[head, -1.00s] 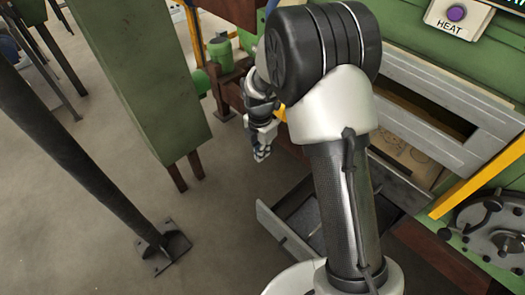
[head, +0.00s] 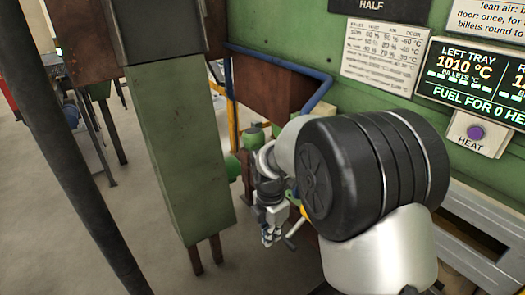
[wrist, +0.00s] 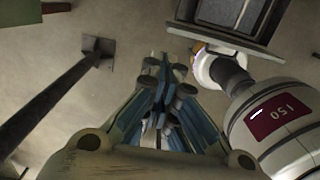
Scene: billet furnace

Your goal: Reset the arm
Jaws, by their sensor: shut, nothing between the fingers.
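My gripper (head: 271,236) hangs pointing down at the middle of the head view, left of my arm's large dark joint. In the wrist view my gripper (wrist: 166,68) has its fingers together, with nothing between them, over the bare floor. My arm is bent, with the forearm reaching away from me and the wrist turned down. Part of the arm hides what lies behind it in the head view.
A green post (head: 183,150) stands left of my gripper, and a dark slanted pole (head: 62,150) further left. A display (head: 470,75) reads LEFT TRAY 1010 °C above a purple HEAT button (head: 475,132). Grey floor (head: 130,230) lies open at left.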

